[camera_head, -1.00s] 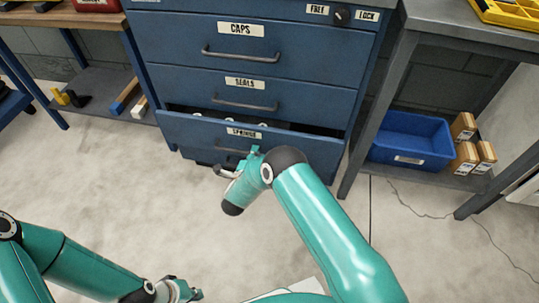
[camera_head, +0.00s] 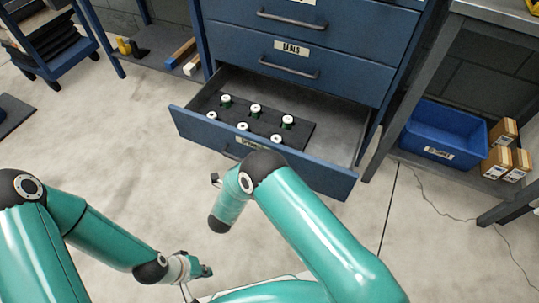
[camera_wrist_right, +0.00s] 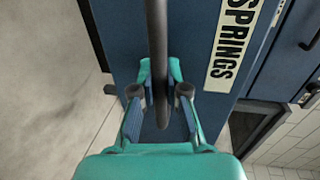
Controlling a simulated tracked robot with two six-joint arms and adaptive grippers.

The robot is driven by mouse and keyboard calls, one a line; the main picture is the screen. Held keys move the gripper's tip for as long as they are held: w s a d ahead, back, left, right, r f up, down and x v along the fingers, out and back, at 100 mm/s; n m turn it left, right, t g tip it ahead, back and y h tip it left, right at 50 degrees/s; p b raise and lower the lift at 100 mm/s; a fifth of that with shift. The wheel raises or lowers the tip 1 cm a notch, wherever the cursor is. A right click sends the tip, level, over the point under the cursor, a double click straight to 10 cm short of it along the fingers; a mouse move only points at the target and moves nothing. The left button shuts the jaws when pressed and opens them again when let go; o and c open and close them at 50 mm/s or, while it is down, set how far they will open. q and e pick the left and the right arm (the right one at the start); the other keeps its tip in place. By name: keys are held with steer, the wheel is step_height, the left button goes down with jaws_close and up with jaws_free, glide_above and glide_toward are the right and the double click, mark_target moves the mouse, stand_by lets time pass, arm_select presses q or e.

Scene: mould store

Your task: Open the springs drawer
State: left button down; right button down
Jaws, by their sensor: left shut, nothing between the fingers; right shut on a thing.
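The springs drawer (camera_head: 318,177) is the lowest drawer of the blue cabinet in the head view and stands pulled well out, its inside showing. Its label is partly hidden by my right arm. In the right wrist view the SPRINGS label (camera_wrist_right: 232,45) shows on the drawer front. My right gripper (camera_wrist_right: 160,100) is shut on the dark bar handle (camera_wrist_right: 157,40) of this drawer. In the head view my right wrist hides most of that grip. My left gripper (camera_head: 204,271) is shut and empty, low over the floor, apart from the cabinet.
Several white-topped green items stand in a dark insert (camera_head: 295,137) in the drawer. The seals drawer (camera_head: 292,50) above is shut. A blue bin (camera_head: 443,130) and small boxes (camera_head: 503,160) sit on the right bench's lower shelf. Bare floor (camera_head: 120,150) lies to the left.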

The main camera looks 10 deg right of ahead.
steer(key=shift+s+a, duration=0.3)
steer(key=shift+a, duration=0.05)
steer(key=shift+s+d+f, duration=0.1)
steer(key=shift+d, duration=0.15)
steer(key=c, duration=1.2)
jaws_free()
